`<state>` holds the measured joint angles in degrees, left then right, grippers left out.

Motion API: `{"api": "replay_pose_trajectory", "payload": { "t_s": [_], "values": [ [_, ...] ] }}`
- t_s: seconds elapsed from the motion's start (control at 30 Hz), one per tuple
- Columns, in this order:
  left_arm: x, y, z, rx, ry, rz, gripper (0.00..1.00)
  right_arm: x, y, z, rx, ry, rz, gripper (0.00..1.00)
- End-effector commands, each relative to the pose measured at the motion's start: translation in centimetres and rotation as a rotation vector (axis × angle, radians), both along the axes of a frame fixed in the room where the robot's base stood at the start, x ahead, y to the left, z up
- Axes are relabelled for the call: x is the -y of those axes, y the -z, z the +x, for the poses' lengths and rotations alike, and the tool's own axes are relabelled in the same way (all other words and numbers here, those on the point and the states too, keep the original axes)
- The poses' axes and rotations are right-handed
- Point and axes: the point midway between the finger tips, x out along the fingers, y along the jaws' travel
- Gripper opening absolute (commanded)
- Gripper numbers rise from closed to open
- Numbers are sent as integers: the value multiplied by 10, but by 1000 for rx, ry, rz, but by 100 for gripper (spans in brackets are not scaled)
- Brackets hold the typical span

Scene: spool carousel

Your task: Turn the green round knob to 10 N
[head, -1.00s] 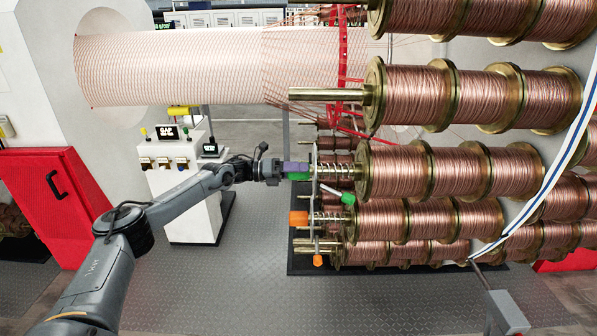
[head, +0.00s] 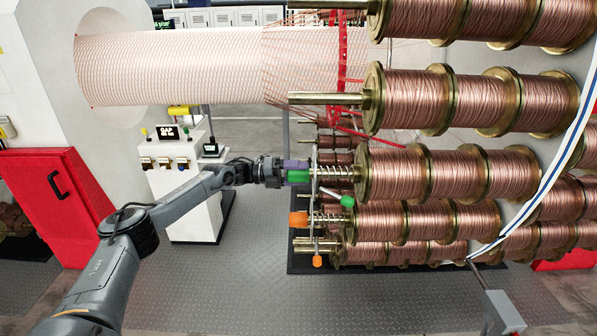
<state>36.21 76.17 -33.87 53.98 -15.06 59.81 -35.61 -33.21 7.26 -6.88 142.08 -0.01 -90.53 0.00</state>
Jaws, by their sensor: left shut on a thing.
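The green round knob (head: 299,177) sits at the left end of the spring-loaded shaft of the middle spool row. My left gripper (head: 290,172) comes in from the left and is shut on this knob, covering part of it. A lever with a green tip (head: 347,201) hangs beside the shaft, below and to the right of the knob. An orange knob (head: 299,218) sits on the shaft below. Any force scale or number is too small to read.
Copper wire spools (head: 395,173) fill the right side in stacked rows. A bare brass shaft (head: 325,98) sticks out above my gripper. A white control cabinet (head: 180,190) stands behind my left arm. The grey floor (head: 215,290) in front is clear.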

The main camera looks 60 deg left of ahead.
Motion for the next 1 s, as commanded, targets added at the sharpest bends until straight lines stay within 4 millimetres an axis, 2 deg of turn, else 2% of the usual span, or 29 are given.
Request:
{"api": "replay_pose_trajectory", "payload": {
  "t_s": [0.5, 1.0],
  "values": [
    [0, -1, 0, -229, -1, -352, 29, -2, -15, 0, 0, 5, 8, 59],
    [-1, 0, 0, -303, -1, -464, 29, -2, -18, 0, 0, 6, 9, 59]
  ]
}}
